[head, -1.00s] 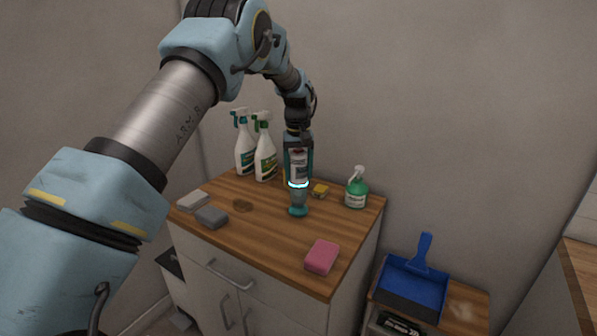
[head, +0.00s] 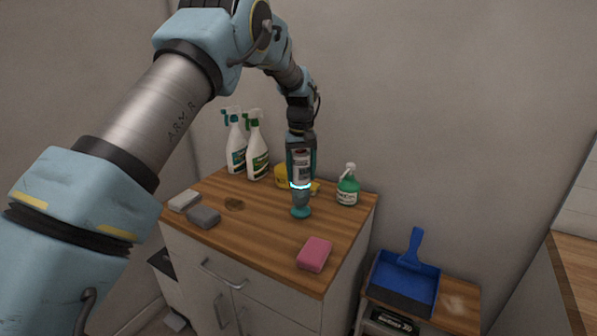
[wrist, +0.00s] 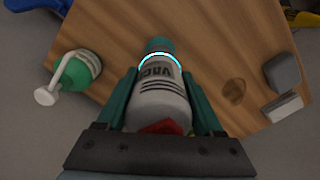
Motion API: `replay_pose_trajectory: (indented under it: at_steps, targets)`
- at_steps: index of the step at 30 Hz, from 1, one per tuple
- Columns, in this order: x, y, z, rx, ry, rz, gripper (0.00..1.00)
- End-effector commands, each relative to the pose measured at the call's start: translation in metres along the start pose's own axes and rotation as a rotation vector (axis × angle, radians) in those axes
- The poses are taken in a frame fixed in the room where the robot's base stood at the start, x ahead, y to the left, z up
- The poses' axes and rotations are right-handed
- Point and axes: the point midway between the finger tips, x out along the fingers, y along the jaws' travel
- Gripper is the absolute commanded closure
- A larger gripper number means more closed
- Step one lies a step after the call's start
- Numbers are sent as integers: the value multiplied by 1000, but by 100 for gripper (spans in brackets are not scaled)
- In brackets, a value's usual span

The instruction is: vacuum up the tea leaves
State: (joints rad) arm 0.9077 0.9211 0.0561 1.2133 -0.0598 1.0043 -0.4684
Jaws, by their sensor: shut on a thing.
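My gripper (head: 301,160) is shut on a small white and teal hand vacuum (head: 301,199) with a glowing ring. It holds the vacuum upright, nozzle down, at or just above the wooden counter top (head: 270,225); I cannot tell if it touches. In the wrist view the vacuum (wrist: 158,100) sits between both fingers of my gripper (wrist: 158,80). A dark brown patch, which looks like the tea leaves (head: 234,204), lies on the counter left of the nozzle, apart from it. The patch also shows in the wrist view (wrist: 233,92), to the right of the vacuum.
Two grey blocks (head: 204,216) lie at the left edge. White spray bottles (head: 257,155) and a yellow container (head: 284,177) stand behind. A green bottle (head: 347,190) is at the right, a pink sponge (head: 315,254) in front. A blue dustpan (head: 404,280) lies on a lower stand.

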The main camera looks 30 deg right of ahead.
Motion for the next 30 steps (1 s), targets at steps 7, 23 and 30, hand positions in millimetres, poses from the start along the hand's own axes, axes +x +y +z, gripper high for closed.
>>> replay_pose_trajectory:
  at_steps: [7,23,30]
  targets:
    - [-2,0,-1,0,3,1,87]
    - [-1,-10,11,-1,2,1,87]
    - [-1,-17,19,-1,2,1,87]
